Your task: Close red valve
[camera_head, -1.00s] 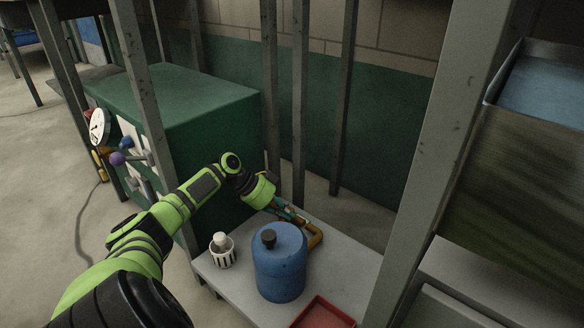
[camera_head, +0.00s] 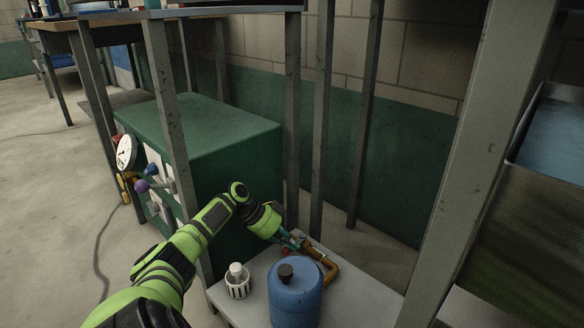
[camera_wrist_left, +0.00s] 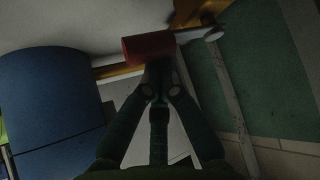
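The red valve handle (camera_wrist_left: 148,47) shows in the left wrist view as a short red cylinder on a yellow-brown pipe (camera_wrist_left: 118,70). My left gripper (camera_head: 296,242) reaches down beside the pipe's near end. In the left wrist view its fingers (camera_wrist_left: 158,68) come together right at the red handle. They look shut, with no handle seen between them; I cannot tell whether they touch it. My right gripper is out of view.
A blue jug (camera_head: 297,298) with a black cap stands on the grey shelf (camera_head: 350,306), close to my left gripper. A white slotted cup (camera_head: 238,285) stands left of it. Metal posts (camera_head: 320,130) rise behind. A green cabinet (camera_head: 215,135) with gauge and knobs is at left.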

